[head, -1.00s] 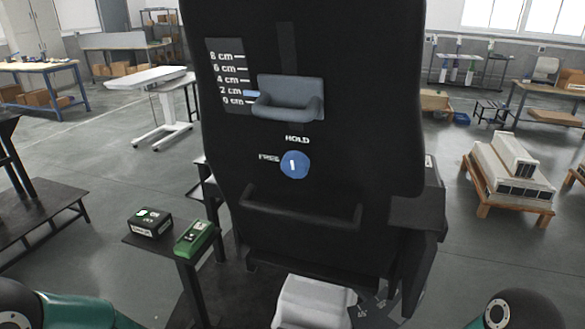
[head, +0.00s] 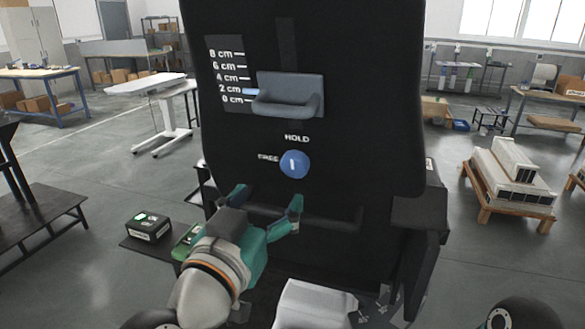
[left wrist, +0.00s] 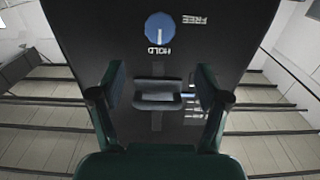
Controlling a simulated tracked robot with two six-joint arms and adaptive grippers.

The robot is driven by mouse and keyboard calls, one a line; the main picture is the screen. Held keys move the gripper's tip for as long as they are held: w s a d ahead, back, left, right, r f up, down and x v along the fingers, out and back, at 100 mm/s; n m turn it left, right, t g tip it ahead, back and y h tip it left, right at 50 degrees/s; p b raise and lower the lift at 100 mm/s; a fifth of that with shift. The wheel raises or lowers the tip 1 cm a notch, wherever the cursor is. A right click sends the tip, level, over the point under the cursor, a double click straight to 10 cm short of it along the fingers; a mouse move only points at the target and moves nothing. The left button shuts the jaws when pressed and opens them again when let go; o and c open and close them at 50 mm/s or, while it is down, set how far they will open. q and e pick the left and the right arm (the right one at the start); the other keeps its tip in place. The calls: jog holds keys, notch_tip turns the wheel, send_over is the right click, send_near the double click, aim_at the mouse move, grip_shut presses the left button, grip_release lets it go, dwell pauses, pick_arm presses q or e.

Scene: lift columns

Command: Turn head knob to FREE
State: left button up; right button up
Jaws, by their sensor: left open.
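The blue round head knob (head: 295,164) is on the black chair back (head: 370,120). Its white mark points up toward the HOLD label (head: 297,139); the FREE label (head: 268,157) is to its left. My left gripper (head: 268,196) is open and empty, below and a little left of the knob, apart from it. In the left wrist view the knob (left wrist: 159,28) appears upside down, beyond the open fingers (left wrist: 159,88), with its mark toward HOLD. My right gripper is not in view.
A grey bracket (head: 288,95) juts out above the knob beside a cm scale. A black bar (head: 335,215) crosses below the knob. A small stand at lower left holds a black box (head: 149,227) and a green device (head: 188,238), partly hidden by my left arm.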

aim_at(292, 166)
pick_arm(q)
jog(key=x, duration=1.2)
jog(key=shift+f, duration=0.1)
